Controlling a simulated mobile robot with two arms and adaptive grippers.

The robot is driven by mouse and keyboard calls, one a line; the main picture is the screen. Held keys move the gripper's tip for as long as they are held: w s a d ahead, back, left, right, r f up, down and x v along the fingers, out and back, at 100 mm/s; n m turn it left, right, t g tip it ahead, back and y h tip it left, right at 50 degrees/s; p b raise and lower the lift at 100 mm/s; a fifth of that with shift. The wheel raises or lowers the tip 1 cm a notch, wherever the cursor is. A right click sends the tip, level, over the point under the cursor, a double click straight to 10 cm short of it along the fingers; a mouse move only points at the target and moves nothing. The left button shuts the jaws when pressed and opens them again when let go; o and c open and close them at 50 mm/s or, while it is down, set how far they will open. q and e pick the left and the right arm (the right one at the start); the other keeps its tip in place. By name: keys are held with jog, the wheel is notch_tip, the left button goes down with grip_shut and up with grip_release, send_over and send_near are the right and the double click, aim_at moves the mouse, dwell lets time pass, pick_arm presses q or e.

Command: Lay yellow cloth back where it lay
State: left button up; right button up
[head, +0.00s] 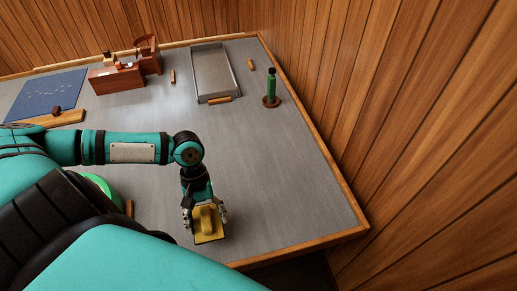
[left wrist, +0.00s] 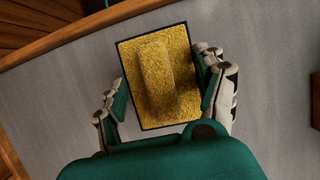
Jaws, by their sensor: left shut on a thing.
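The yellow cloth (head: 208,236) is a fuzzy, dark-edged rectangle with a raised ridge along its middle, near the front edge of the grey table. It also shows in the left wrist view (left wrist: 187,75). My left gripper (head: 205,216) points down at it, with one finger on each side of the ridge. It is shut on the cloth, though the fingers hide part of the contact. I cannot tell whether the cloth touches the tabletop. My right gripper is not in view.
The grey table (head: 285,185) is clear right of the cloth, up to its wooden rim. A metal tray (head: 213,75), a green bottle (head: 271,85) on a round base, a wooden box (head: 117,78) and a blue mat (head: 45,93) stand farther back. My arm partly hides a green object (head: 98,183).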

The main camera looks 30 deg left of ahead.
pick_arm(q)
jog(key=shift+w, duration=0.4)
jog(key=p, duration=0.1)
send_over(258, 209)
jog(key=a, duration=0.1)
jog(key=shift+w+f, duration=0.3)
jog(key=shift+f, duration=0.4)
notch_tip(258, 209, down, 3)
jog(key=shift+w+f, duration=0.1)
jog(key=shift+f, duration=0.2)
jog(key=o, duration=1.3)
jog(key=shift+f, duration=0.1)
jog(key=shift+c, duration=0.2)
